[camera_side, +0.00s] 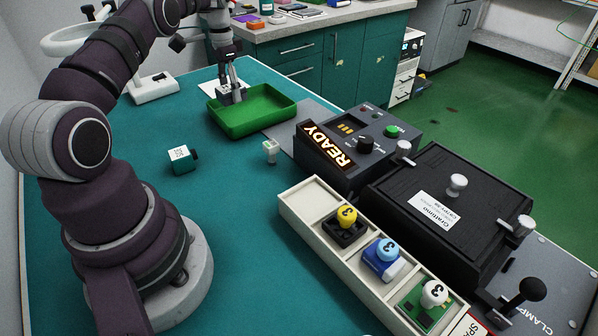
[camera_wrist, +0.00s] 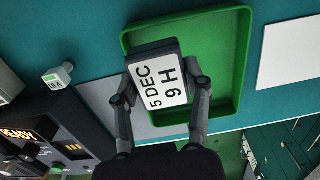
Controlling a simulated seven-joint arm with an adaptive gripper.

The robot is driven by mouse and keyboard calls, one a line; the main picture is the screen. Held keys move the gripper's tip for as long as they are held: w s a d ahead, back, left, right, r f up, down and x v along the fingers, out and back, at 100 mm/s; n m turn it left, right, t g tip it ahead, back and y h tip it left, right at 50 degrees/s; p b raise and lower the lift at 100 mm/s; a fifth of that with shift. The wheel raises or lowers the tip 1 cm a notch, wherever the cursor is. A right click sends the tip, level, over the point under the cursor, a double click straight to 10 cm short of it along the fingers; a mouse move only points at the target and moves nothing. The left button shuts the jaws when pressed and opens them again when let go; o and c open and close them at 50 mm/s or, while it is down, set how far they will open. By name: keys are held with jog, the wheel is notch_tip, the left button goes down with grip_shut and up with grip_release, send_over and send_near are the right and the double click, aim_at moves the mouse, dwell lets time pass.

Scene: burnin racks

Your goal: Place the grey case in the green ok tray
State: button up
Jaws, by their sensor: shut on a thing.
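The grey case (camera_wrist: 157,84) has a white label reading "5 DEC 9 H" and is between my gripper's fingers (camera_wrist: 160,90) in the wrist view. In the side view my gripper (camera_side: 231,88) is shut on the grey case (camera_side: 232,97), at the left part of the green tray (camera_side: 262,124). The tray also shows behind the case in the wrist view (camera_wrist: 232,70). The case is over or inside the tray; I cannot tell whether it touches the tray floor.
A teal block (camera_side: 182,160) with a white label and a small pale fuse-like part (camera_side: 271,150) stand on the teal table. A READY box (camera_side: 345,150), a black clamp case (camera_side: 450,210) and a cream rack (camera_side: 320,215) with several lamp-like modules fill the right side.

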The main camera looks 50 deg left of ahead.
aim_at(232, 104)
notch_tip(232, 104, down, 3)
jog(key=shift+f, duration=0.15)
jog(key=shift+f, duration=0.1)
jog(key=shift+f, duration=0.25)
jog(key=o, duration=1.2)
